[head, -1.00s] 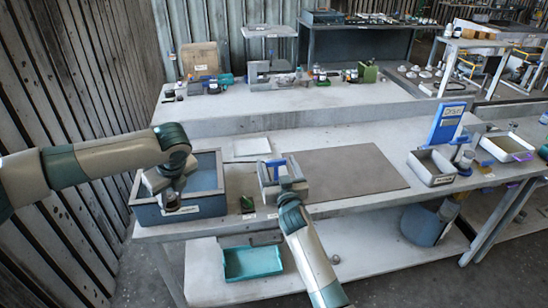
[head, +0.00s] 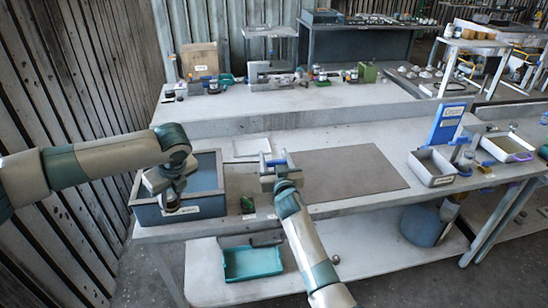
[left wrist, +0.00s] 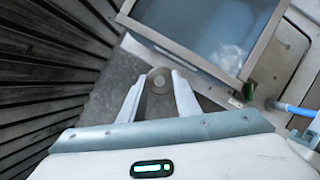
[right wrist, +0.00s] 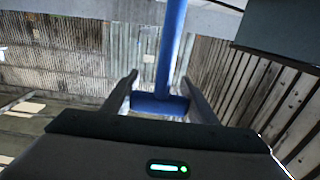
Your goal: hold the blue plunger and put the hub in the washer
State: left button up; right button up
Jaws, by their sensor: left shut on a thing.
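The washer (head: 208,210) is a blue-grey open tank with bluish liquid, at the left end of the bench. It also shows in the left wrist view (left wrist: 185,65). My left gripper (head: 171,198) is at its front left corner. In the left wrist view the fingers are shut on the hub (left wrist: 158,80), a small grey disc with a lighter centre, which appears over the floor beside the washer wall. The blue plunger (head: 280,158) is at my right gripper (head: 281,170), right of the washer. In the right wrist view the plunger's crosspiece (right wrist: 160,105) fills the gap between the fingers.
A grey-brown mat (head: 350,175) lies clear to the right. A small green object (head: 247,205) sits near the front edge, and a white sheet (head: 250,148) lies behind. A teal tray (head: 252,263) is on the lower shelf. A metal bin (head: 432,168) stands further right.

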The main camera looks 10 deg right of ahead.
jog(key=shift+f, duration=0.15)
notch_tip(320, 180, down, 6)
jog(key=shift+r, duration=0.2)
dwell(1.4)
pick_arm(q)
jog(key=shift+w+d, duration=0.15)
jog(key=shift+w, duration=0.35)
jog(key=w, duration=0.2)
jog(key=w+m, duration=0.1)
jog(key=w, duration=0.2)
jog(key=w+d+m+h, duration=0.1)
jog(key=w, duration=0.2)
jog(key=shift+f, duration=0.1)
jog(key=w, duration=0.2)
jog(key=w+a+f+m, duration=0.1)
jog(key=w, duration=0.1)
jog(key=w+f+m, duration=0.1)
jog(key=w, duration=0.1)
jog(key=shift+a+t+h, duration=0.15)
jog(key=shift+t+h, duration=0.15)
jog(key=shift+t, duration=0.1)
jog(key=shift+w+a+f, duration=0.15)
jog(key=shift+w+f, duration=0.05)
jog(key=shift+w, duration=0.05)
pick_arm(e)
jog(key=shift+r, duration=0.1)
